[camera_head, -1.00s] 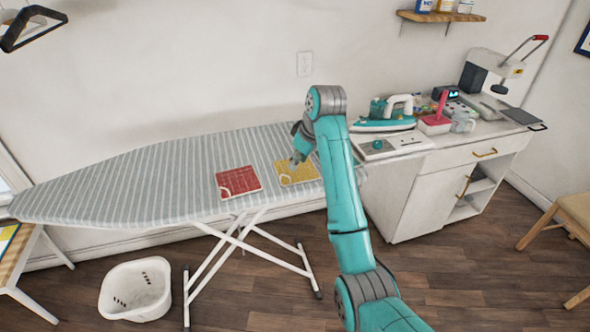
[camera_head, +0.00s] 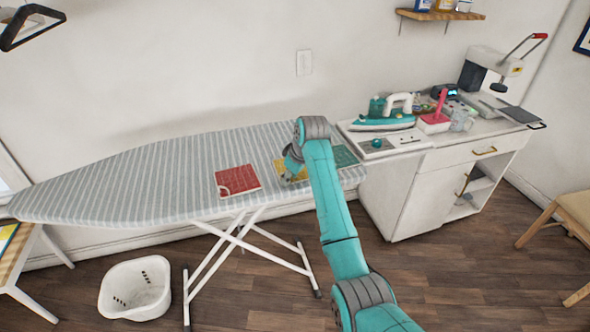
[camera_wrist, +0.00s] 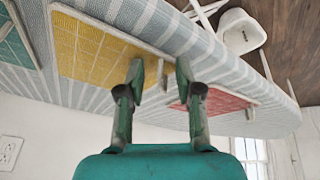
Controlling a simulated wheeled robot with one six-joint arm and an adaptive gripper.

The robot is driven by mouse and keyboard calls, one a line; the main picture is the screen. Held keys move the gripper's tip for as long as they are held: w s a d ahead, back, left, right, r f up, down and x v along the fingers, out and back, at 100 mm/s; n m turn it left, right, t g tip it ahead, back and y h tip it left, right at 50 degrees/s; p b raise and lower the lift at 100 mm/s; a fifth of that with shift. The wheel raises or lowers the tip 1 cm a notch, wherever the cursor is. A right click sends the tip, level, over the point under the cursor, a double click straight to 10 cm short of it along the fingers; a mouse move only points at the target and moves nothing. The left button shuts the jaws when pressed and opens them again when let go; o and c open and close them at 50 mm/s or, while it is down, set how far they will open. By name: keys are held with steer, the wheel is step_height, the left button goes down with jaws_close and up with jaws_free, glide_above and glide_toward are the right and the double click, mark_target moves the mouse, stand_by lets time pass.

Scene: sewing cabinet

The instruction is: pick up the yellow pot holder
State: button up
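The yellow pot holder (camera_head: 280,168) lies flat on the striped ironing board, between a red and a green pot holder. My gripper hides part of it in the head view. In the wrist view the yellow pot holder (camera_wrist: 92,48) shows its quilted top and pale border. My gripper (camera_head: 289,177) is low over it, pointing down. In the wrist view my gripper (camera_wrist: 161,75) has its two fingers apart, near the yellow pot holder's edge and its pale loop. Nothing is clearly held. I cannot tell whether the fingertips touch the cloth.
The red pot holder (camera_head: 237,181) lies just left on the ironing board (camera_head: 130,185); the green one (camera_head: 344,156) lies right. An iron (camera_head: 383,119) stands on the white cabinet (camera_head: 400,200). A white basket (camera_head: 135,290) sits on the floor. The board's left half is clear.

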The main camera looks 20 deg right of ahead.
jaws_close()
